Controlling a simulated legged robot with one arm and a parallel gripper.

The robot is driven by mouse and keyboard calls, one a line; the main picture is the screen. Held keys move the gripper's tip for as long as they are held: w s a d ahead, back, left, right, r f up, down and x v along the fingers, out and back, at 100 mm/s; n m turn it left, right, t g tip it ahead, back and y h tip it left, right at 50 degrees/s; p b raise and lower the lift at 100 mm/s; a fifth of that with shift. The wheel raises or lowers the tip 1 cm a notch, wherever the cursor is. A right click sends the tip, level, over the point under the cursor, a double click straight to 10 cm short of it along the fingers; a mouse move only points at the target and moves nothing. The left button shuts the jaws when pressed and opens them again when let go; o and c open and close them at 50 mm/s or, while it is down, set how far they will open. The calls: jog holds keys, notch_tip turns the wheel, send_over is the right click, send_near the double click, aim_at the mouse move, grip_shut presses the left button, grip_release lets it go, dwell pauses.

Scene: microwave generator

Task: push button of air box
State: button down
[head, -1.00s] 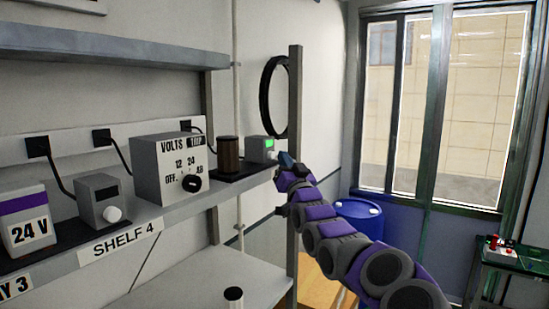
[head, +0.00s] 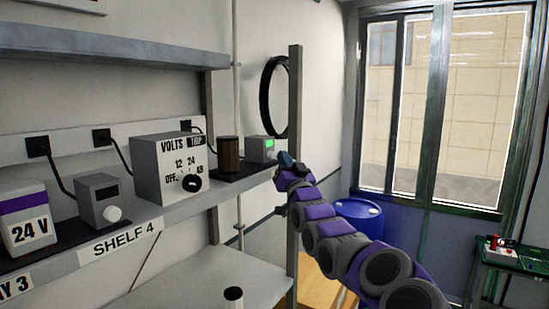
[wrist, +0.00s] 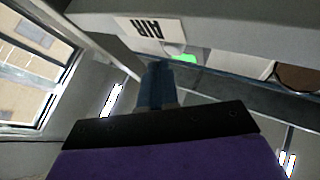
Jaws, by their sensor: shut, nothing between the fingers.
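The air box is a small grey box (head: 261,149) with a lit green display, at the right end of the shelf in the head view. In the wrist view a white "AIR" label (wrist: 152,29) shows upside down, with the green display (wrist: 185,59) beside it. A pale rounded part, perhaps the button (wrist: 172,49), lies between them, partly hidden by my fingers. My gripper (head: 284,159) is at the box's right front side in the head view. It is shut and empty, and its blue fingers (wrist: 157,78) point towards the box. I cannot tell whether they touch it.
A brown cylinder (head: 229,155) and a volts box (head: 168,169) with a black knob stand left of the air box. A grey upright post (head: 294,110) rises just beside my gripper. A blue barrel (head: 359,209) stands behind the arm.

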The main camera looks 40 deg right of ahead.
jog(key=shift+w+a, duration=0.1)
jog(key=shift+w, duration=0.05)
jog(key=shift+w+a, duration=0.15)
jog(key=shift+w+a, duration=0.15)
jog(key=shift+w, duration=0.35)
dwell(0.8)
jog(key=shift+s, duration=0.15)
jog(key=shift+s+d+r+b, duration=0.1)
jog(key=shift+s+d+b, duration=0.2)
jog(key=shift+s+b, duration=0.35)
jog(key=shift+s, duration=0.1)
jog(key=s+d, duration=0.2)
jog(key=s, duration=0.3)
jog(key=shift+s+d, duration=0.15)
jog(key=shift+s, duration=0.15)
